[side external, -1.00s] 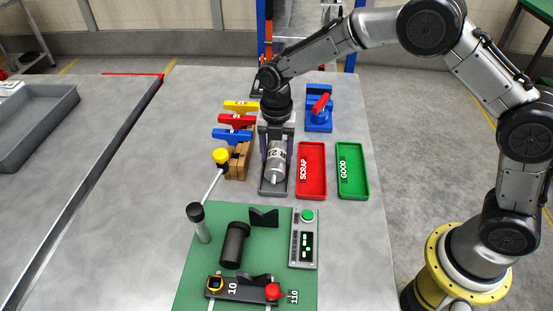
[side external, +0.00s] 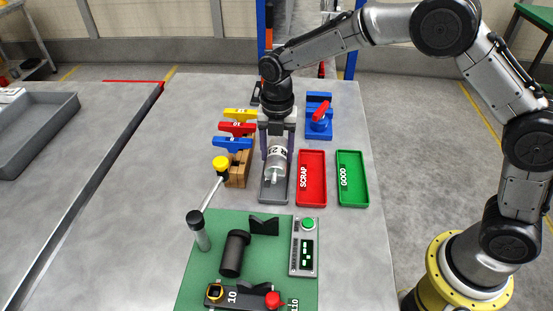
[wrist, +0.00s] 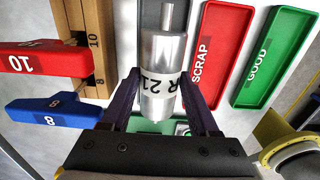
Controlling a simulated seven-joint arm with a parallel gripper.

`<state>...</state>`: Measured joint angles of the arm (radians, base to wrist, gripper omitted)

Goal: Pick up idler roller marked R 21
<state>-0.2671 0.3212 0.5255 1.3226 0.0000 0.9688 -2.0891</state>
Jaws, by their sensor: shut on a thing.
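The idler roller marked R 21 (side external: 276,158) is a silver cylinder with a white label band and a thin shaft end. In the wrist view the roller (wrist: 163,70) lies between my two dark fingers, and R 21 is readable. My gripper (side external: 277,151) is shut on it, one finger on each side. The roller is held above the grey tray (side external: 273,198), and it hides part of that tray. In the wrist view my gripper (wrist: 161,102) covers the lower part of the picture.
The red SCRAP tray (side external: 312,200) and green GOOD tray (side external: 352,200) stand just right. A wooden rack (side external: 238,172) with yellow, red and blue gauges is close on the left. A yellow-topped rod (side external: 221,163) leans nearby. A blue fixture (side external: 319,125) stands behind; a green mat (side external: 210,265) lies in front.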

